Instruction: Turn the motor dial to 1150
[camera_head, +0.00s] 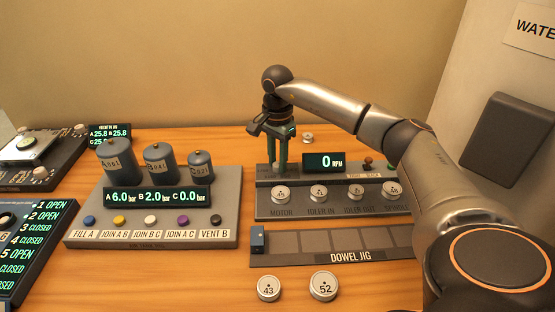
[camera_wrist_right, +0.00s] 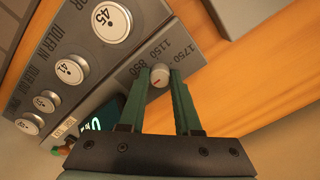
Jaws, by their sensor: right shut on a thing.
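The motor dial (camera_wrist_right: 159,77) is a small pale round knob with a red mark, beside the printed values 850, 1150 and 1750. Which value the mark points to is hard to tell. My right gripper (camera_wrist_right: 160,74) is shut on the dial, with one green finger on each side of it. In the head view my right gripper (camera_head: 279,168) points down at the left end of the raised back part of the pulley panel (camera_head: 345,212), and hides the dial. The display (camera_head: 323,162) reads 0 RPM. My left gripper is out of view.
Labelled pulleys stand in front, including the motor pulley (camera_head: 281,194). A dowel jig (camera_head: 370,242) and two loose pulleys, 43 (camera_head: 268,288) and 52 (camera_head: 323,286), lie nearer. A tank panel (camera_head: 225,225) stands left. Another small disc (camera_head: 308,138) lies behind.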

